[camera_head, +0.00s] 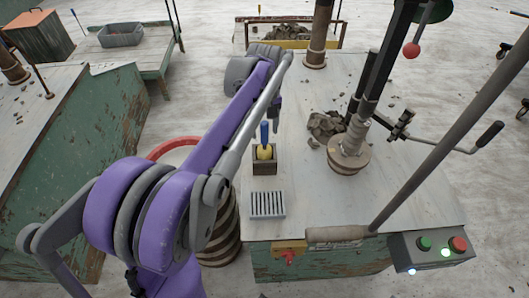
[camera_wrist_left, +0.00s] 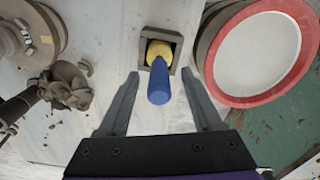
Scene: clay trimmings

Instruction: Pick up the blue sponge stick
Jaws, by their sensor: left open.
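The sponge stick has a blue handle and a yellow sponge head; it stands in a small square brown holder (camera_head: 264,168) on the worktable. In the head view the blue sponge stick (camera_head: 264,135) is right of my left arm. In the left wrist view the stick (camera_wrist_left: 158,85) points toward the camera, with its head inside the holder (camera_wrist_left: 145,42). My left gripper (camera_wrist_left: 160,74) is open, with one finger on each side of the blue handle in the picture; no contact shows. In the head view its fingers cannot be made out. My right gripper is not in view.
A slotted grey tray (camera_head: 268,204) lies in front of the holder. A clay lump (camera_head: 325,126) and a lever press (camera_head: 349,150) stand to the right. A red-rimmed round container (camera_wrist_left: 258,50) is close by the holder. A control box (camera_head: 432,250) sits at the table's front right.

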